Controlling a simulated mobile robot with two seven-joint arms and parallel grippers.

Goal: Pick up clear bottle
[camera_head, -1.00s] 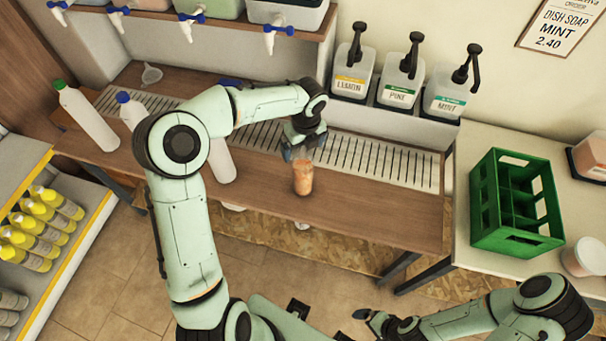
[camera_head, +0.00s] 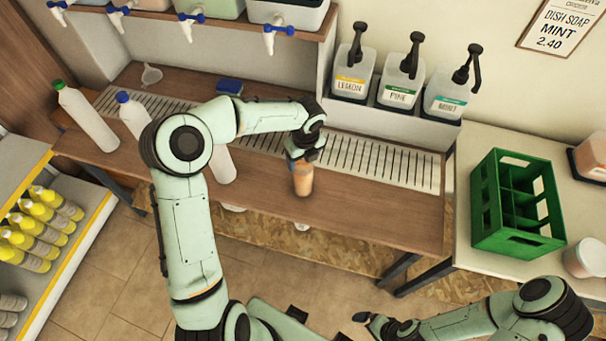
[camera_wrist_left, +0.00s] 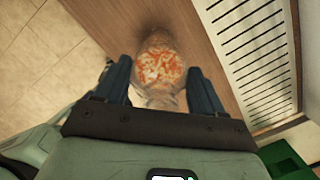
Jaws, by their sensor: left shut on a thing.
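The clear bottle (camera_head: 302,180) stands upright on the wooden counter, near its front edge, and looks orange-brown through its see-through wall. My left gripper (camera_head: 301,158) is at the top of the bottle, coming from above and behind. In the left wrist view the bottle (camera_wrist_left: 160,66) lies between the two dark fingers of my left gripper (camera_wrist_left: 161,88), which is shut on it. The fingers hide part of its upper end. My right gripper (camera_head: 372,322) is low at the bottom of the head view, away from the counter; its jaws are too small to judge.
White bottles with a green cap (camera_head: 84,116) and a blue cap (camera_head: 132,118) stand at the left. Pump bottles (camera_head: 399,80) line the back. A green crate (camera_head: 515,203) stands on the right table. The counter right of the bottle is clear.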

